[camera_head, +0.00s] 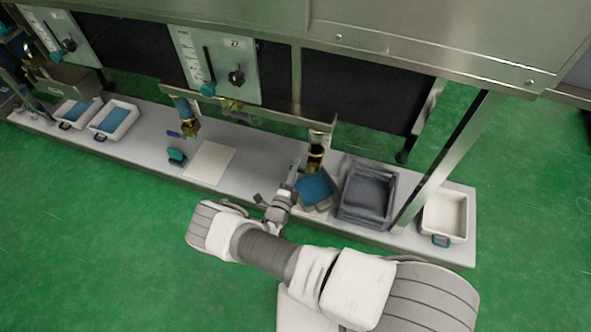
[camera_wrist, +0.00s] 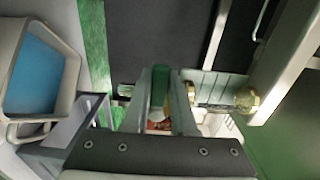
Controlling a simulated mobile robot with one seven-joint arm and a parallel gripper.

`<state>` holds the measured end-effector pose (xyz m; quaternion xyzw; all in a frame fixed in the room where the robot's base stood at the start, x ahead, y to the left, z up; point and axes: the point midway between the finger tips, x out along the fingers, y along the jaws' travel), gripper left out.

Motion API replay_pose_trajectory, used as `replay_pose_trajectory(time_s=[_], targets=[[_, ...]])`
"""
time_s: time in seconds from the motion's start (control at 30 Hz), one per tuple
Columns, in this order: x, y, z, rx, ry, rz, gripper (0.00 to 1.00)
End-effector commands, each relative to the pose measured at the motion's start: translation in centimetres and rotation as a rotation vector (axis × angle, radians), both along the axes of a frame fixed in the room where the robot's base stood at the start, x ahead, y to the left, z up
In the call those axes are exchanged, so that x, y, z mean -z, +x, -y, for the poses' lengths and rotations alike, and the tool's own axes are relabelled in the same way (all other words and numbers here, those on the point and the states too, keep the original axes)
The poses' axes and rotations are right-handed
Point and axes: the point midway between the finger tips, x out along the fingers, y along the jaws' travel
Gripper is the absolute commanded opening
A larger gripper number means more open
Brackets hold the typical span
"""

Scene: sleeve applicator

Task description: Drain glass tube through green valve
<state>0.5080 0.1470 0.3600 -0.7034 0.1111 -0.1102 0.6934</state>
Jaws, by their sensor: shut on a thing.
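In the wrist view, my gripper (camera_wrist: 161,98) is closed with its two fingers on either side of a green valve handle (camera_wrist: 160,84). A brass fitting (camera_wrist: 245,99) and a pale, banded tube-like part (camera_wrist: 215,88) lie in line to the right of the handle. In the head view, my gripper (camera_head: 290,181) reaches in at the bench below a brass outlet (camera_head: 316,154). The green handle is hidden there. I cannot clearly make out the glass tube.
A grey crate (camera_head: 368,191) stands right of the container, close to a metal post (camera_head: 440,165). A white tray (camera_head: 443,214) is beyond the post. A white sheet (camera_head: 210,162), a teal object (camera_head: 177,155) and two trays with blue contents lie leftward. The green floor in front is clear.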

Motion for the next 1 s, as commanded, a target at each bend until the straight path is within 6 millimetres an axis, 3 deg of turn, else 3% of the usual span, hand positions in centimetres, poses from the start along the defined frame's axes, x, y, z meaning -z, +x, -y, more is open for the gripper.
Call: replay_pose_trajectory(time_s=[0.07,0.1,0.27,0.67,1.0], targets=[[0.3,-0.2,0.2,0.003,-0.004,-0.008,0.0],[0.3,-0.2,0.2,0.003,-0.004,-0.008,0.26],[0.2,-0.2,0.1,0.002,-0.003,-0.005,0.55],[-0.1,0.0,0.1,0.001,0.019,0.005,0.55],[-1.3,-0.8,0.2,0.002,0.256,0.082,0.55]])
